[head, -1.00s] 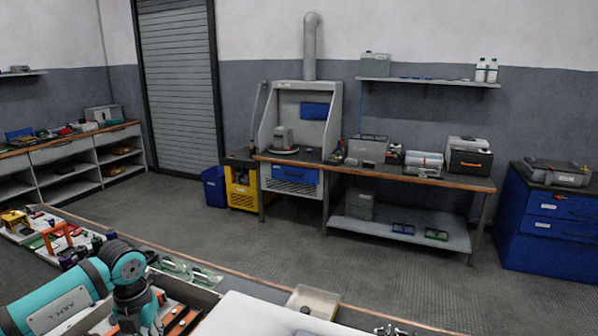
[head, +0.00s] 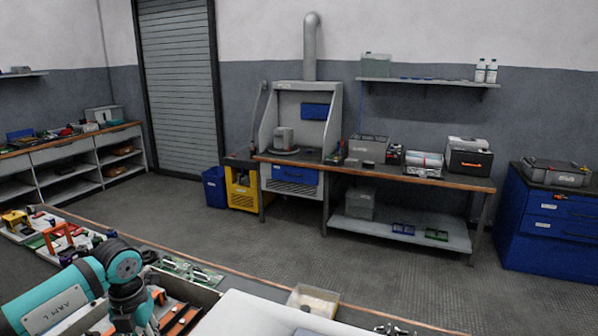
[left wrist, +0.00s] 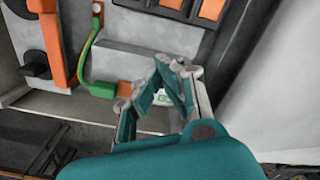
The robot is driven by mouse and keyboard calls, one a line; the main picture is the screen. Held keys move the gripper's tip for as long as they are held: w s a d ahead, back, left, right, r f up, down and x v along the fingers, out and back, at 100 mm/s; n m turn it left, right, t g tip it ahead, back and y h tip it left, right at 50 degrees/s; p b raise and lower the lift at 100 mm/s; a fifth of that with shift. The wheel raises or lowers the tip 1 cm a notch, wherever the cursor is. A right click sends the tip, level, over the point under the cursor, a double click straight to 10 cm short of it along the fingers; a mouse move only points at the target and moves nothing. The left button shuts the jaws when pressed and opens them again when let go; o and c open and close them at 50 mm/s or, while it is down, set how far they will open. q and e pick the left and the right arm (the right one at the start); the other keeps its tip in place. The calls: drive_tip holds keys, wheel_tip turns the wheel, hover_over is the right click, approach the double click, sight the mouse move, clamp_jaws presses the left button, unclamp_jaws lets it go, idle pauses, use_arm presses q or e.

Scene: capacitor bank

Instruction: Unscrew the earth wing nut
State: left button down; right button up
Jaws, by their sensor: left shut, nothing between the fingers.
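In the left wrist view a green-yellow earth lead (left wrist: 84,62) runs down a grey panel to a green-and-orange end piece (left wrist: 103,90). I cannot make out the earth wing nut for certain; the fingers cover part of that area. My left gripper (left wrist: 168,68) is shut and empty, its fingers over the unit just right of the lead's end. A small green-and-white patch (left wrist: 163,98) shows between the finger links. In the head view my left arm reaches down over the open unit (head: 205,298) at the lower left, and its gripper is hidden. My right gripper is not in view.
An orange bar with black knobs (left wrist: 52,45) stands left of the lead, and orange blocks (left wrist: 170,4) lie above the gripper. On the bench, green boards (head: 185,270) lie behind the unit and a small tray (head: 313,300) stands to its right.

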use_arm(q)
drive_tip(key=shift+a, duration=0.3)
drive_tip(key=shift+w, duration=0.25)
wheel_tip(320, 180, up, 6)
drive_tip(key=p, duration=0.3)
drive_tip(key=shift+w, duration=0.15)
drive_tip(key=shift+f, duration=0.1)
